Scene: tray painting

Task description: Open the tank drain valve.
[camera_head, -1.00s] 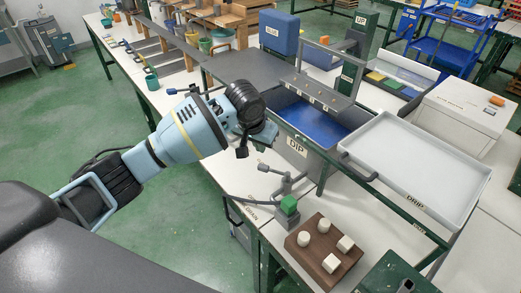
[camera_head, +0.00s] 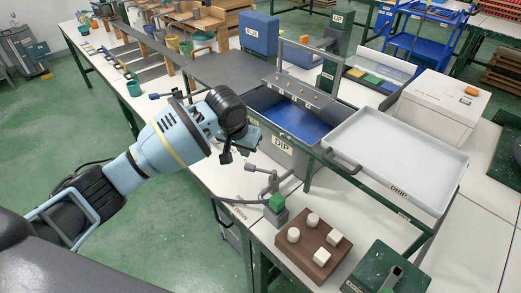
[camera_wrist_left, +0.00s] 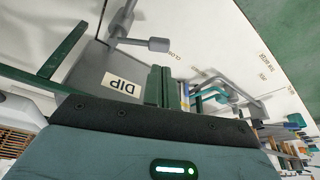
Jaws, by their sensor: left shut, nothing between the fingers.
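In the left wrist view, a grey lever with a round end (camera_wrist_left: 150,44) shows beside the DIP label, with lettering on the bench close by. My left gripper (camera_head: 226,157) is shut and empty. It points down, to the left of the lever in the head view and apart from it. My right gripper is not in view.
A white DRIP tray (camera_head: 397,190) stands right of the tank. A brown block with several white pegs (camera_head: 313,259) and a dark green box (camera_head: 365,276) are in front. Cups and racks line the bench behind. Green floor is free at left.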

